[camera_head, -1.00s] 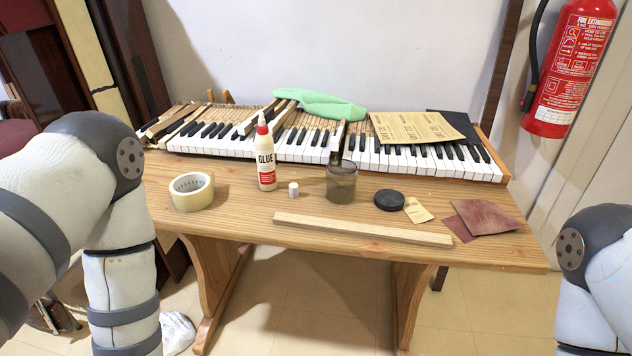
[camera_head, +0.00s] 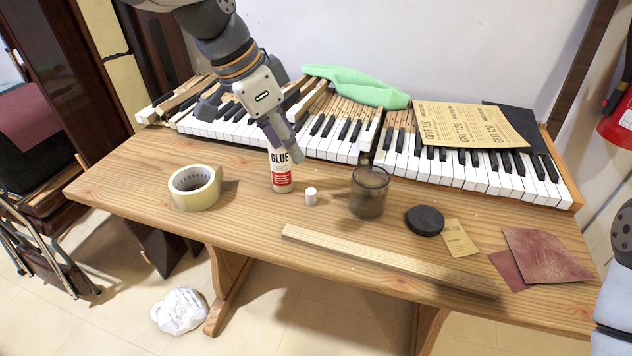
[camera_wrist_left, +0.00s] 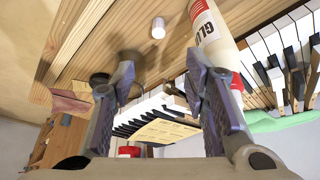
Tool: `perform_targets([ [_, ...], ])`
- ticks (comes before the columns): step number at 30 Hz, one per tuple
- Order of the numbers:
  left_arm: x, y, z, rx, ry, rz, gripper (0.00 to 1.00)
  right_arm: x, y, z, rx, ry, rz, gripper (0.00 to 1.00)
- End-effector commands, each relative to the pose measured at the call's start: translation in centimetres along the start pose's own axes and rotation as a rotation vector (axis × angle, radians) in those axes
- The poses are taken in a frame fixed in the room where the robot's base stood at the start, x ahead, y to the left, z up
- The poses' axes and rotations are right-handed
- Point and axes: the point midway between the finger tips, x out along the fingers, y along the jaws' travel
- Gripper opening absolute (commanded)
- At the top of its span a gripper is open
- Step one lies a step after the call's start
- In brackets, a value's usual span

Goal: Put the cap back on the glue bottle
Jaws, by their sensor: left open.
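The white glue bottle (camera_head: 281,178) with a red label stands upright on the table; its top is hidden behind my gripper in the head view. In the left wrist view the bottle (camera_wrist_left: 211,27) passes beside the right-hand finger, with part of its red top showing past it. The small white cap (camera_head: 310,196) stands on the table right of the bottle; it also shows in the left wrist view (camera_wrist_left: 158,28). My left gripper (camera_head: 250,135) is open and empty, one finger in front of the bottle's top; whether they touch I cannot tell. My right gripper is out of view.
A tape roll (camera_head: 195,187) is left of the bottle, and a dark glass jar (camera_head: 369,192) right of the cap. A wooden strip (camera_head: 385,260) lies in front. A black lid (camera_head: 425,220) and sandpaper (camera_head: 545,255) lie right. Piano keys (camera_head: 330,140) run behind.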

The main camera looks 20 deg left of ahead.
Motion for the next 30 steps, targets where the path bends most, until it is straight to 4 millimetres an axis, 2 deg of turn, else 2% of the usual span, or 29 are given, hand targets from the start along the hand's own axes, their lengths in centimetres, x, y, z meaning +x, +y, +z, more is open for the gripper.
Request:
perform_targets([
  [7, 0.5, 0.0, 0.1, -0.003, -0.002, 0.002, 0.41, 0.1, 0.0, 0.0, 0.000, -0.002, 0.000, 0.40],
  [15, 5.7, 0.1, 0.3, -0.004, -0.007, 0.007, 0.41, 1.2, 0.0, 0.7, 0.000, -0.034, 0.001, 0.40],
  [18, 6.8, 0.1, 0.3, -0.005, -0.004, 0.005, 0.41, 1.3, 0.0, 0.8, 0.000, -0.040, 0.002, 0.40],
  [30, 7.4, 0.1, 0.3, -0.004, -0.002, 0.002, 0.41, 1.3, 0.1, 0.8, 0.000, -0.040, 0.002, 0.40],
])
